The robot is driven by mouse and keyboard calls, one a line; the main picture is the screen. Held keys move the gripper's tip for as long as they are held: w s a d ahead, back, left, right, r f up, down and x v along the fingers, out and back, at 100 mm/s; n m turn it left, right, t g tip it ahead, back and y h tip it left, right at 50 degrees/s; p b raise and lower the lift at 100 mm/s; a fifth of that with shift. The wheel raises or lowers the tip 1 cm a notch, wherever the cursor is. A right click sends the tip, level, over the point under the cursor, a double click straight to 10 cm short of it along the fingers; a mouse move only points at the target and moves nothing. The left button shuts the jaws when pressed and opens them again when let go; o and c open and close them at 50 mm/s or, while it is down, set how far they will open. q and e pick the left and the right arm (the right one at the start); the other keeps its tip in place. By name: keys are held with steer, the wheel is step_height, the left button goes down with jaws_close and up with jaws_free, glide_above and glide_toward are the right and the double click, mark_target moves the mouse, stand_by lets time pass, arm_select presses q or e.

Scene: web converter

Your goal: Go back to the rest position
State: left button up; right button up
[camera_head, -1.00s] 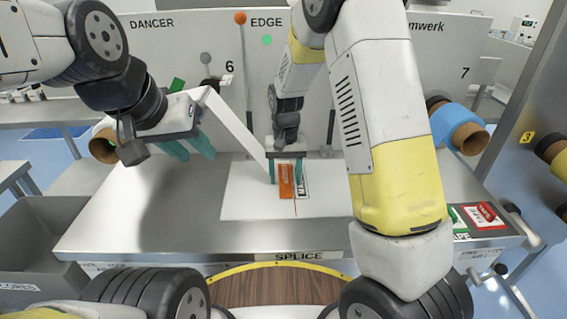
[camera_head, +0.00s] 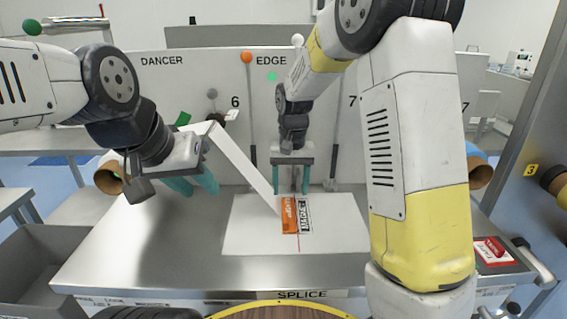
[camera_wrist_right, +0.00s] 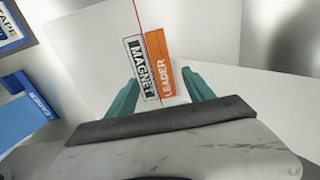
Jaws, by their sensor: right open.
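My right gripper (camera_head: 291,180) is open and empty above the white splice plate (camera_head: 250,236). In the right wrist view its teal fingers (camera_wrist_right: 162,98) stand apart, with the orange leader tab (camera_wrist_right: 159,55) and the black-and-white magnet label (camera_wrist_right: 138,60) beyond them on the plate. The orange tab also shows in the head view (camera_head: 289,215), at the lower end of a white web strip (camera_head: 245,165). My left gripper (camera_head: 193,184) hangs over the left of the table, its teal fingers pointing down near the strip's upper bend. The gap between its fingers is hard to judge.
The steel table (camera_head: 130,245) has bare room on the left. A grey bin (camera_head: 45,265) stands at the left front. An upright panel (camera_head: 180,75) with levers rises behind. A red-and-white tape pad (camera_head: 494,252) lies at the right edge. Cardboard-cored rolls (camera_head: 480,172) stand at the right.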

steer(key=s+d+r+t+y, duration=0.25)
steer(key=s+d+r, duration=0.45)
steer(key=s+r, duration=0.4)
steer(key=s+d+r+t, duration=0.1)
steer(key=s+d+r, duration=0.1)
steer(key=s, duration=0.3)
steer(key=s+d+r+t, duration=0.1)
steer(key=s+r+t, duration=0.1)
steer(key=s, duration=0.3)
steer(key=shift+s+d+n, duration=0.3)
steer(key=shift+d, duration=0.05)
